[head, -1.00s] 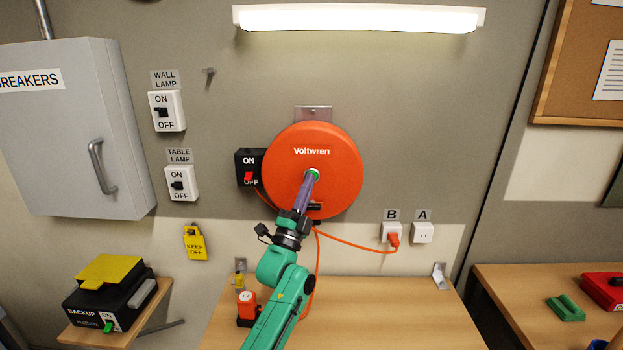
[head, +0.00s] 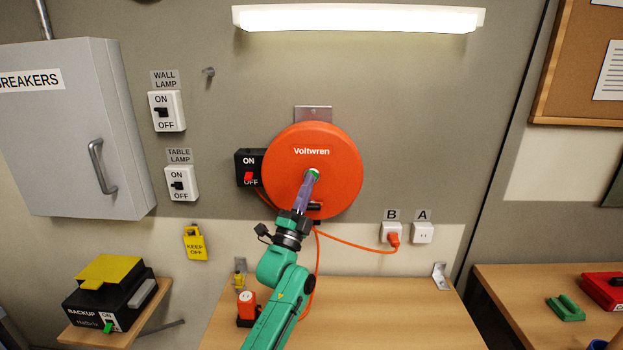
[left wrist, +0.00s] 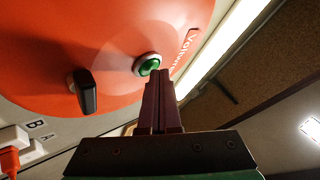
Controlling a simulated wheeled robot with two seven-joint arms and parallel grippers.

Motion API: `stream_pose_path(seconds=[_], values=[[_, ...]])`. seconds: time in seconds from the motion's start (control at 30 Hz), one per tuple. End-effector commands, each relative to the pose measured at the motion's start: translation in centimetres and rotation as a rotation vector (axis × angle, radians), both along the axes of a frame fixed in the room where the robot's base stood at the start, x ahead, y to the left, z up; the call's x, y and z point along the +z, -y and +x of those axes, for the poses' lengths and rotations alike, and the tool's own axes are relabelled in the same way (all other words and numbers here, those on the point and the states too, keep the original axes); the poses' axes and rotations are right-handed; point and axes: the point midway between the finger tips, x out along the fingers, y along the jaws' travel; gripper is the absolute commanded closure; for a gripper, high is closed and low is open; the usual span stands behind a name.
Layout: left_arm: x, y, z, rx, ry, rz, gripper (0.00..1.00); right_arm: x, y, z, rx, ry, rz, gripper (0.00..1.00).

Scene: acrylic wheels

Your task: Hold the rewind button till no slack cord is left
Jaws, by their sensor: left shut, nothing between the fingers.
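The orange Voltwren cord reel (head: 335,185) is mounted on the wall. Its round green button (head: 313,174) sits in a pale ring at the middle of the face and also shows in the left wrist view (left wrist: 149,66). My left gripper (head: 310,181) is shut and empty, its fingertips at the button's lower edge. I cannot tell whether they press it. The orange cord (head: 345,240) leaves the bottom of the reel and runs to a plug (head: 393,239) in socket B. Another stretch hangs toward the table behind my arm. My right gripper is not in view.
A black switch box (head: 249,167) with a red switch is left of the reel. A wooden table (head: 400,310) stands below, with an orange-and-black item (head: 247,308) on it beside my arm. Lamp switches and a breaker cabinet (head: 75,130) are farther left.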

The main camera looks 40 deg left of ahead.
Motion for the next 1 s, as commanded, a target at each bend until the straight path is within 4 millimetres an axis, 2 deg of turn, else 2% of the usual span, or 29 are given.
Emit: stream_pose_path(seconds=[0.63,1.0], values=[[0.0,0.0,-0.1,0.001,-0.001,-0.001,1.0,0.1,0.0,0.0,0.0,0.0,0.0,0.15],[0.0,1.0,-1.4,0.001,-0.001,-0.001,1.0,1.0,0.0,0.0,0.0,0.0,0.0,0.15]])
